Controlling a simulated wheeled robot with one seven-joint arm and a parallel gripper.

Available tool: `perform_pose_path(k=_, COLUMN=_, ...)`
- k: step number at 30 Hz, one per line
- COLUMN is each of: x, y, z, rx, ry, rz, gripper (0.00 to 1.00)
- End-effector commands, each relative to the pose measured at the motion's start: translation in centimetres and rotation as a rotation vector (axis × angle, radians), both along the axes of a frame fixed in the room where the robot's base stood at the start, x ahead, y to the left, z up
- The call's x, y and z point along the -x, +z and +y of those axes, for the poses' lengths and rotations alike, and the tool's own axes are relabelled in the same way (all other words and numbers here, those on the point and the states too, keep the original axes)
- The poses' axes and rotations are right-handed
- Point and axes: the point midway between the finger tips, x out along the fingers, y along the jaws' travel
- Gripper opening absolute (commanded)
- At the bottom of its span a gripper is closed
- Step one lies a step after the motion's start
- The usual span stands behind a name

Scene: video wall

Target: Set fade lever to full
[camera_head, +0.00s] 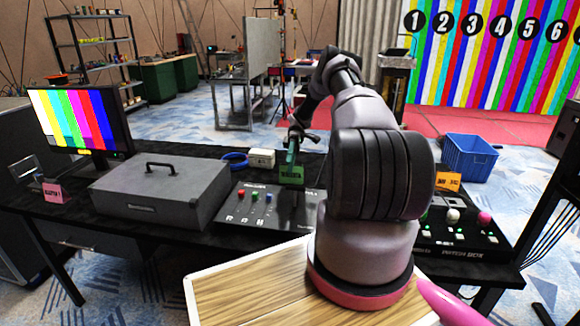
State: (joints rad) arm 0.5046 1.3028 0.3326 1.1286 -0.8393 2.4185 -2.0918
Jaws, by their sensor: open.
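A dark control panel (240,212) lies on the black-covered table, with red, green and blue knobs along its upper left and small switches below. A green label card (291,174) stands at its back edge. My gripper (293,150) is above the back of this panel, close over the green card, and is open. A teal piece shows at its fingertips; I cannot tell what it is. I cannot clearly make out the fade lever or its position. My arm hides the panel's right side and the table behind it.
A closed grey case (160,190) is left of the panel, with a monitor (80,118) behind. A white box (261,158) and blue cable (234,159) lie behind the panel. Another button box (460,235) is at right; a blue crate (466,157) is beyond.

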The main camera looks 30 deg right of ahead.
Motion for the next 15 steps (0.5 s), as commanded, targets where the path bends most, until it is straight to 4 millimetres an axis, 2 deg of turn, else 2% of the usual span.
perform_pose_path(k=1, x=0.0, y=0.0, z=0.0, rx=0.000, ry=0.000, rz=0.000, gripper=0.52)
perform_pose_path(k=5, x=0.3, y=0.1, z=-0.2, rx=0.003, ry=0.020, rz=-0.017, gripper=0.03)
perform_pose_path(k=6, x=0.7, y=0.1, z=-0.4, rx=0.005, ry=0.043, rz=-0.034, gripper=0.00)
perform_pose_path(k=10, x=2.6, y=0.4, z=-1.7, rx=0.022, ry=0.184, rz=-0.155, gripper=0.00)
perform_pose_path(k=15, x=5.2, y=0.7, z=-3.8, rx=0.040, ry=0.470, rz=-0.407, gripper=0.00)
